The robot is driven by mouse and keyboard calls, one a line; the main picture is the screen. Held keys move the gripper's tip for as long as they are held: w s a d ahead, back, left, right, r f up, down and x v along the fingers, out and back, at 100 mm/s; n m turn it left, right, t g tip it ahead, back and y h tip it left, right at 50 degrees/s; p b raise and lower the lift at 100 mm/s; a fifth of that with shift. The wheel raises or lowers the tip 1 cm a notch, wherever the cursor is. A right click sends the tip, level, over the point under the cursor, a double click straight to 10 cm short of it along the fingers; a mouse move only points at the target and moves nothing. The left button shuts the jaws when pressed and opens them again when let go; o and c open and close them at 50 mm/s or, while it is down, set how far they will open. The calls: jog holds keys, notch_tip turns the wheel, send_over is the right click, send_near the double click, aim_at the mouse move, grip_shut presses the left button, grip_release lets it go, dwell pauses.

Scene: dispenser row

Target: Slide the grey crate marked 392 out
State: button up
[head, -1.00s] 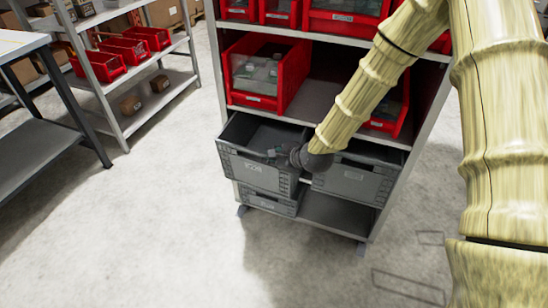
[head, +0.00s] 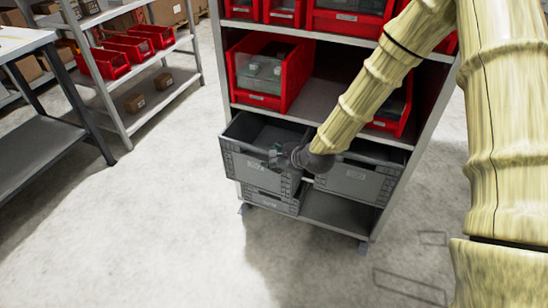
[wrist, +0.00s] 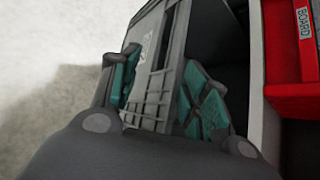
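In the wrist view the teal finger pads of my gripper (wrist: 158,85) stand on both sides of the crate's front wall (wrist: 152,93), one outside and one on the inner side. The gripper looks shut on this wall, though exact contact is partly hidden.
Another grey crate (head: 358,178) sits to the right, and a lower grey crate (head: 270,201) is underneath. A red bin (head: 265,75) is on the shelf above. The floor (head: 150,220) in front is clear. A workbench (head: 40,150) stands at far left.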

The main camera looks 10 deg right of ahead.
jog(key=v, duration=1.1)
jog(key=shift+s+r, duration=0.25)
jog(key=shift+d, duration=0.1)
jog(key=s+d+f+n+g+h, duration=0.2)
jog(key=s+f+n+g, duration=0.3)
jog(key=s+f+n, duration=0.9)
jog(key=s+d+f+n+g+h, duration=0.3)
jog(key=s+f+n, duration=0.5)
jog(key=s+f, duration=1.1)
notch_tip(320, 180, up, 15)
jog(key=s+a+g+p, duration=0.1)
jog(key=p, duration=1.2)
jog(key=shift+s+f+n, duration=0.25)
jog(key=shift+n, duration=0.05)
